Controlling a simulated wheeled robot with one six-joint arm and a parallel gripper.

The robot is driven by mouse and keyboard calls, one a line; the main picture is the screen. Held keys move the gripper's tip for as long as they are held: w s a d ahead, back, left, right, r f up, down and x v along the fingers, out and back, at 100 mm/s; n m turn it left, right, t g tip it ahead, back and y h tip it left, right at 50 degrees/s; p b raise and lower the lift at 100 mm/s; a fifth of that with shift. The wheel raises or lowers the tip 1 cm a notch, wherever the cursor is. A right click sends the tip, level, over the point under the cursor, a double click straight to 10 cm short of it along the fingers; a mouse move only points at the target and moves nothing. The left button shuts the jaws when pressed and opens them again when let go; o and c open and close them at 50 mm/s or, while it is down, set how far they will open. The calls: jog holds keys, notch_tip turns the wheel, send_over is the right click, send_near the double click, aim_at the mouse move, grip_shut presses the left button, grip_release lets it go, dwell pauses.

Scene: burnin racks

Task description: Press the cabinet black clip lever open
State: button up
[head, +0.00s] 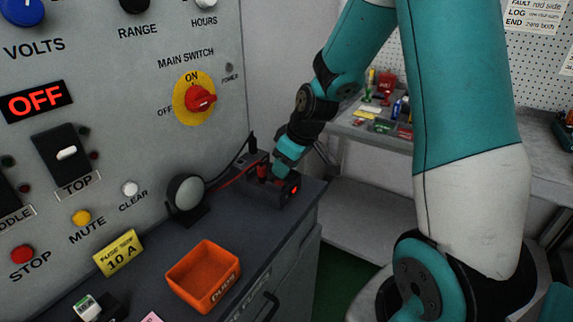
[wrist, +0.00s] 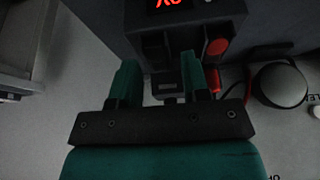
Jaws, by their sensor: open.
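A dark terminal box (head: 262,190) with a red lit display sits on the bench top against the panel. It also fills the top middle of the wrist view (wrist: 210,14). In the head view my gripper (head: 287,157) hides part of the box.
A round grey gauge (head: 186,192) stands left of the box, with red and black leads nearby. An orange bin (head: 203,275) and a yellow fuse sign (head: 119,253) are nearer. The panel with a main switch (head: 200,98) rises behind. A shelf (head: 370,132) with small items lies beyond.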

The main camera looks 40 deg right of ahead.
jog(key=shift+f, duration=0.1)
grip_shut()
jog(key=g+p, duration=0.1)
jog(key=p, duration=0.2)
jog(key=shift+w+a+r+g+h+p, duration=0.15)
jog(key=shift+w+r+g+h+p, duration=0.15)
jog(key=shift+r+g+p, duration=0.1)
jog(key=shift+w+f+g+h+p, duration=0.15)
jog(key=shift+g+h+p, duration=0.15)
jog(key=shift+g+p, duration=0.65)
jog(key=shift+f+g+p, duration=0.25)
jog(key=shift+f+p, duration=0.05)
jog(key=shift+p, duration=0.05)
grip_release()
